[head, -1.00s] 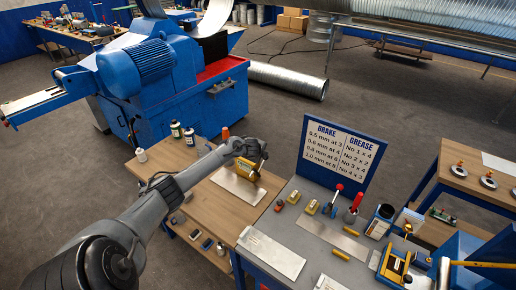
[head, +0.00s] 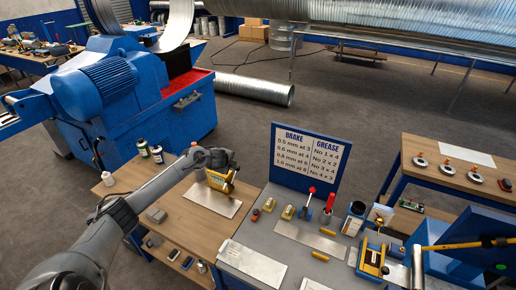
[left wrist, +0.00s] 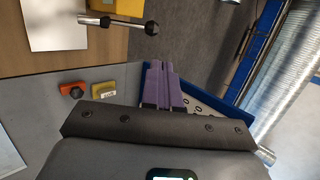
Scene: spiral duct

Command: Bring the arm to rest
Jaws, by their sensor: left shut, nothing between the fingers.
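My left arm reaches in from the left in the head view, over the wooden bench. Its gripper (head: 222,157) is beside and partly in front of a yellow device (head: 219,183) near a metal sheet. In the left wrist view, the purple fingers of my left gripper (left wrist: 158,68) are together and empty. They hang over the edge of the grey bench, apart from the yellow device (left wrist: 118,7) and its black-knobbed lever (left wrist: 146,28). My right gripper is not in view.
The grey bench (head: 262,232) carries small yellow blocks, red-topped tools and paper sheets. A blue sign board (head: 309,158) stands at its back edge. Bottles (head: 143,149) stand on the wooden bench. A blue machine (head: 150,95) is behind it; open floor lies beyond the sign.

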